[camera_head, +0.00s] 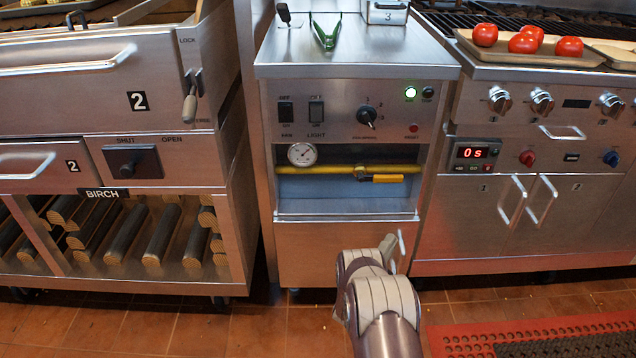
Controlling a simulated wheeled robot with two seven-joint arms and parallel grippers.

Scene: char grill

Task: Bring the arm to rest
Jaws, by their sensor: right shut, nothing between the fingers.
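My right arm (372,302) comes up from the bottom edge, a little right of the middle. Its end, with my right gripper (391,250), is in front of the lower door of the middle steel cabinet (320,245). The gripper is shut and holds nothing. The arm's own links hide much of it, and I cannot tell whether it touches the door. My left arm and gripper are not in view.
The middle cabinet has switches, a gauge (302,154) and a yellow pipe valve (385,178). Green tongs (325,32) lie on top. Left is a wood rack with logs (126,240). Right, tomatoes lie on a tray (465,42). A red mat (440,343) lies on the tiled floor.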

